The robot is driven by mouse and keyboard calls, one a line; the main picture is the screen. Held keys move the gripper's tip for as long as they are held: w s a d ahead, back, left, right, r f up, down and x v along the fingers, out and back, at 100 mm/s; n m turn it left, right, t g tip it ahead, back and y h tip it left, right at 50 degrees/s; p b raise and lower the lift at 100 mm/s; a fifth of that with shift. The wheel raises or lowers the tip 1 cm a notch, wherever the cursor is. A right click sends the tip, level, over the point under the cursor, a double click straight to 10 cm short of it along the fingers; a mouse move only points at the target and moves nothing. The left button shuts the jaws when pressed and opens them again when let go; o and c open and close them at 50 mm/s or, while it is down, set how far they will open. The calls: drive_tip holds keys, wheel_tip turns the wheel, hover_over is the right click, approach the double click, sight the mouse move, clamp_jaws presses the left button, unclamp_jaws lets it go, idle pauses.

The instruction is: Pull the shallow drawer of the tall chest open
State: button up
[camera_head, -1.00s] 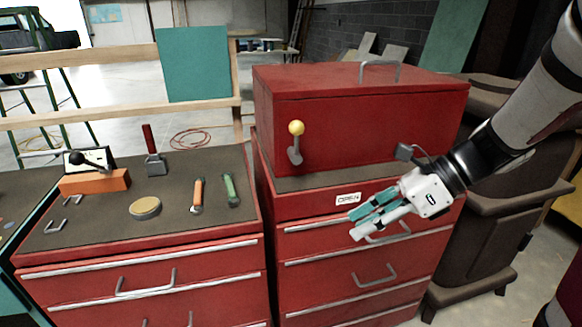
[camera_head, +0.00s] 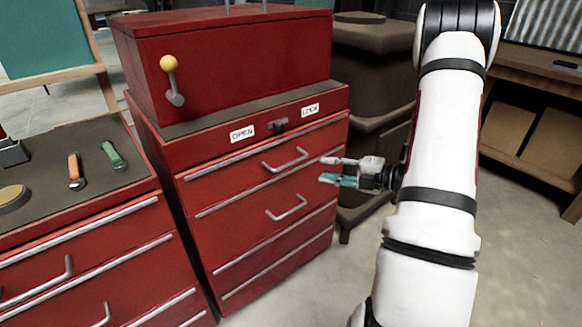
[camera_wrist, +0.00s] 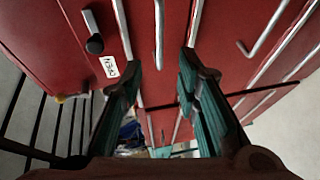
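The tall red chest (camera_head: 265,235) stands in the middle of the head view. Its shallow drawer (camera_head: 230,182) is the top one, shut, with a grey bar handle (camera_head: 286,159). Above it a dark latch (camera_head: 278,125) sits between OPEN (camera_head: 242,133) and LOCK (camera_head: 310,110) labels. My gripper (camera_head: 324,170) is open and empty, to the right of that handle and apart from it. In the wrist view my gripper's fingers (camera_wrist: 160,65) are spread, with a bar handle (camera_wrist: 158,35) ahead between them, beyond the tips.
A second handle (camera_head: 287,208) is on the drawer below. A red box (camera_head: 225,60) with a yellow-knobbed lever (camera_head: 171,75) tops the chest. A lower red cabinet (camera_head: 90,250) stands at left, dark furniture (camera_head: 370,75) behind. Floor (camera_head: 520,230) at right is clear.

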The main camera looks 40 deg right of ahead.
sight(293, 164)
drive_tip(key=b+x, duration=0.1)
drive_tip(key=x, duration=1.1)
drive_tip(key=shift+f+b, duration=0.1)
drive_tip(key=shift+b, duration=0.3)
clamp_jaws()
